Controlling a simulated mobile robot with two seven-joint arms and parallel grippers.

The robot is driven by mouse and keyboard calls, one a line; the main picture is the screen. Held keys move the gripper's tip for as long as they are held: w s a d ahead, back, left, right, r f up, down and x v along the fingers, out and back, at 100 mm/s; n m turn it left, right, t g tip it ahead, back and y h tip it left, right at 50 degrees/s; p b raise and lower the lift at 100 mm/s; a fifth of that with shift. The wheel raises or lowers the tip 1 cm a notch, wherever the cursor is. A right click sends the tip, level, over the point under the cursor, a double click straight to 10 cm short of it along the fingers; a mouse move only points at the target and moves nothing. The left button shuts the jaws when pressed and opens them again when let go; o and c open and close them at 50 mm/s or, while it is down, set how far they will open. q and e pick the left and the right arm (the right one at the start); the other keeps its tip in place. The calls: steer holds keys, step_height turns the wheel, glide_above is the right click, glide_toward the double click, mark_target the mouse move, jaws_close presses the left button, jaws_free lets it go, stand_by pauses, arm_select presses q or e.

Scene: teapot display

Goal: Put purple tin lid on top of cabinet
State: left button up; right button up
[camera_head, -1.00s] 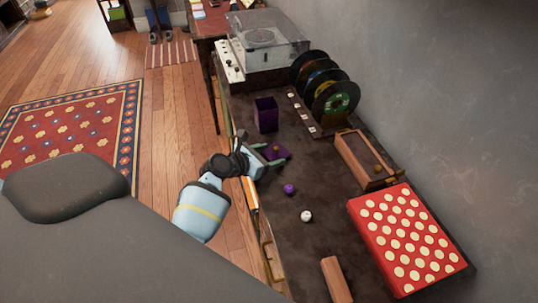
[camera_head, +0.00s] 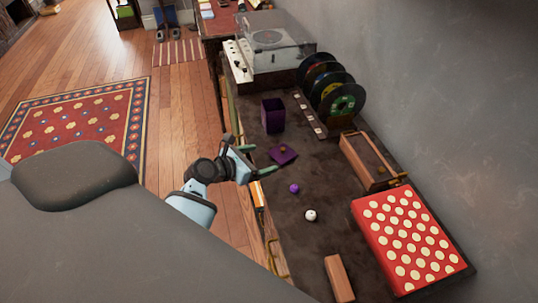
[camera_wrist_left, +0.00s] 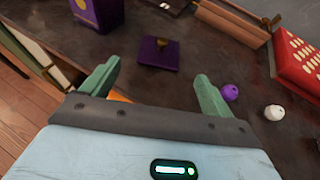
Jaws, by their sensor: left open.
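The purple tin lid (camera_head: 284,154), a flat square with a small brass-coloured knob, lies on the dark cabinet top (camera_head: 300,248). It also shows in the left wrist view (camera_wrist_left: 171,59), ahead of the fingers. The open purple tin (camera_head: 272,115) stands upright just behind the lid, and part of it shows in the wrist view (camera_wrist_left: 95,14). My left gripper (camera_head: 258,160) is open and empty at the cabinet's left edge, with its fingers pointing toward the lid and a gap between them and it. My right gripper is not in view.
A purple ball (camera_head: 294,188) and a white ball (camera_head: 311,215) lie in front of the lid. A wooden frame (camera_head: 369,161), a red dotted box (camera_head: 413,237) and a wooden block (camera_head: 339,278) stand right and front. Records (camera_head: 345,103) and a turntable (camera_head: 272,45) are behind.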

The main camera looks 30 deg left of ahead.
arm_select(q)
steer(key=v, duration=0.5)
steer(key=s+d+f+m+g+y, duration=0.3)
steer(key=s+d+f+m+g, duration=0.1)
steer(key=s+f+m, duration=0.95)
steer(key=s+d+f+m, duration=0.1)
steer(key=s+d+m, duration=0.4)
steer(key=s+m, duration=0.5)
steer(key=s+d+f+m+g, duration=0.1)
steer(key=s+d+m, duration=0.4)
steer(key=s+m, duration=0.5)
steer(key=shift+s+h, duration=0.3)
